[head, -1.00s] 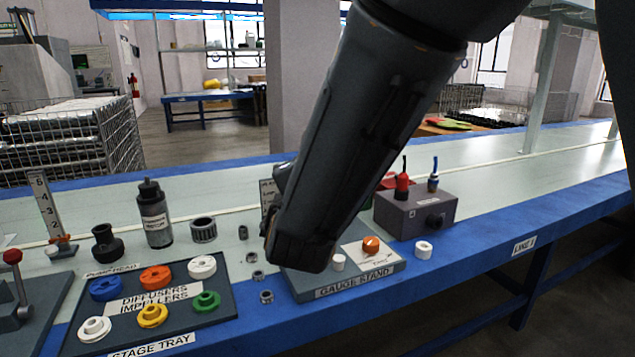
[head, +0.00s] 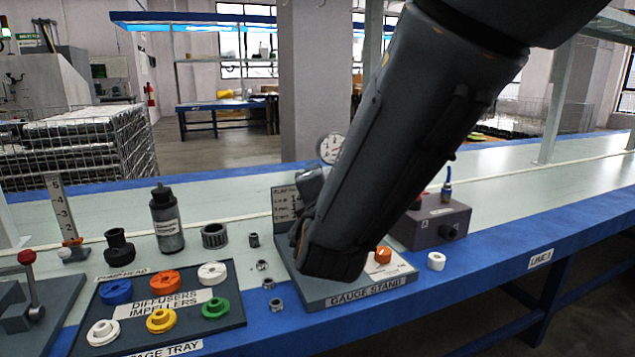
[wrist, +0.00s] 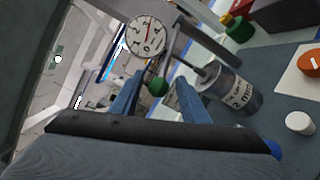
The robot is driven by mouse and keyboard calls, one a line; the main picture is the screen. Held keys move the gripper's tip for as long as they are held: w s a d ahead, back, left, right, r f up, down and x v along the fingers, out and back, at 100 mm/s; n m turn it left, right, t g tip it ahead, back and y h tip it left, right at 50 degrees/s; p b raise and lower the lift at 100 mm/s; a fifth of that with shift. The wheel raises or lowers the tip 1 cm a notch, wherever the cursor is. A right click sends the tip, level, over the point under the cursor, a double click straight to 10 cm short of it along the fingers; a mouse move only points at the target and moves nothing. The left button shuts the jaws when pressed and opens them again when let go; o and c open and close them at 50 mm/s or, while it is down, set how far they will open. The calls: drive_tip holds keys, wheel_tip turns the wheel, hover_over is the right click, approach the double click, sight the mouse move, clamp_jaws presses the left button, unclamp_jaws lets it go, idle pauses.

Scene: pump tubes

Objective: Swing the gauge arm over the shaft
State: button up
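The gauge stand (head: 350,301) is on the bench, partly hidden behind my arm. Its white round dial (head: 331,148) shows above the stand; the dial (wrist: 147,36) is large in the wrist view, with a dark bar (wrist: 174,40) beside it. A small green knob (wrist: 157,86) hangs below the dial. My gripper (wrist: 160,76) is open, its blue fingers on either side of the knob in the picture; I cannot tell whether they touch it. A grey labelled cylinder (wrist: 232,92) with a thin rod toward the knob lies right of the fingers. My arm hides the fingers in the head view.
The stand's orange knob (head: 383,254) and a white cap (head: 436,261) are at right, near a grey box (head: 430,224). A black bottle (head: 166,220) stands behind.

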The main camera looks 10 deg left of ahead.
drive_tip(key=v, duration=0.8)
drive_tip(key=shift+w, duration=0.1)
